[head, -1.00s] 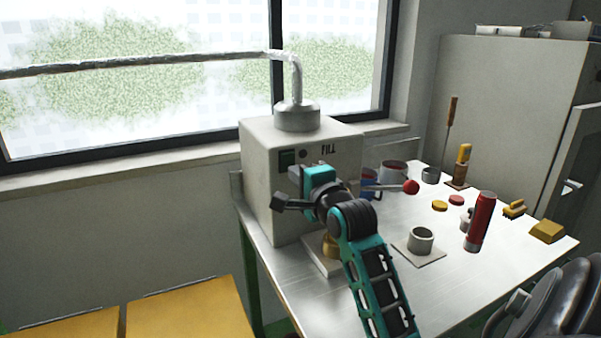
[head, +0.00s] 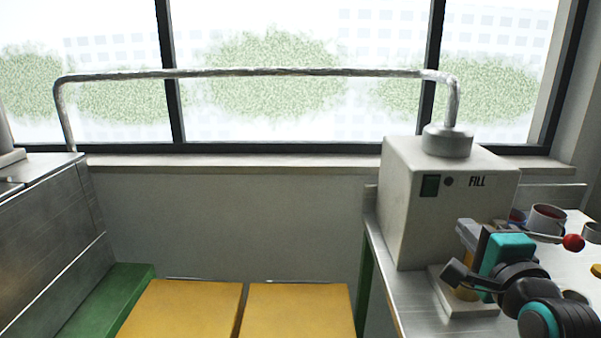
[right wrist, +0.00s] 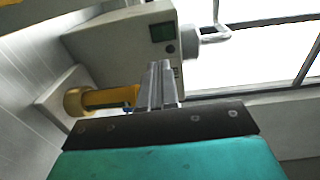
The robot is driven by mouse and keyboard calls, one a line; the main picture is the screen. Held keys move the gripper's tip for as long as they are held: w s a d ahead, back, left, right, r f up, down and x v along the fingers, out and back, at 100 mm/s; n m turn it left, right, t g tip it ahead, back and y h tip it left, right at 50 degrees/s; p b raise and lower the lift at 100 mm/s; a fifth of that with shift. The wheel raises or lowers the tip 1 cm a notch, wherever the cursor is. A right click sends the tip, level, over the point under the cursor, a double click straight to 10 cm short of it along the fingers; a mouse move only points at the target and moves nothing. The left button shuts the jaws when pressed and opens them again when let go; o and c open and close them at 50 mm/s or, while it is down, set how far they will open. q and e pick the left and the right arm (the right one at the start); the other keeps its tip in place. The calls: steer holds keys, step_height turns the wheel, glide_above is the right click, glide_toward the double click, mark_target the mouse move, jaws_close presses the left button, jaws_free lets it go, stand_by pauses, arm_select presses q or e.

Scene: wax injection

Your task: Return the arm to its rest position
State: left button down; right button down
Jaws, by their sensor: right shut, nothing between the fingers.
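My right gripper (head: 466,233) is in the head view at the lower right, in front of the white FILL machine (head: 408,215). Its grey fingers (right wrist: 160,85) are closed together and empty in the right wrist view. The teal gripper body (head: 508,252) and dark wrist joints come in from the lower right corner. The machine also shows in the right wrist view (right wrist: 115,45), beyond the fingers, with a brass-yellow cylinder (right wrist: 100,100) beside them. In the head view the gripper partly hides the machine's front and that cylinder (head: 465,291). My left gripper is not in view.
The metal table (head: 384,285) carries the machine, a cup (head: 547,218) and a red ball-ended lever (head: 573,243) close to my right wrist. A pipe (head: 260,73) runs along the window to the machine. Yellow panels (head: 185,308) lie lower left of the table.

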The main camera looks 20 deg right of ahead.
steer(key=s+a+f+n+g+y, duration=0.2)
steer(key=a+f+n+g, duration=0.1)
steer(key=a+f+n, duration=0.3)
steer(key=s+a+f+n+g+y, duration=0.25)
steer(key=a+f+n, duration=0.2)
steer(key=f, duration=0.35)
steer(key=s+a+f+n+g, duration=0.8)
steer(key=s+f+n, duration=0.4)
steer(key=s+n, duration=0.1)
steer(key=w+a+f+t+y, duration=0.2)
steer(key=w+a+f+t, duration=0.1)
steer(key=w+f+t, duration=0.4)
steer(key=shift+w+f+y, duration=0.2)
steer(key=shift+f+y, duration=0.15)
steer(key=shift+f, duration=0.35)
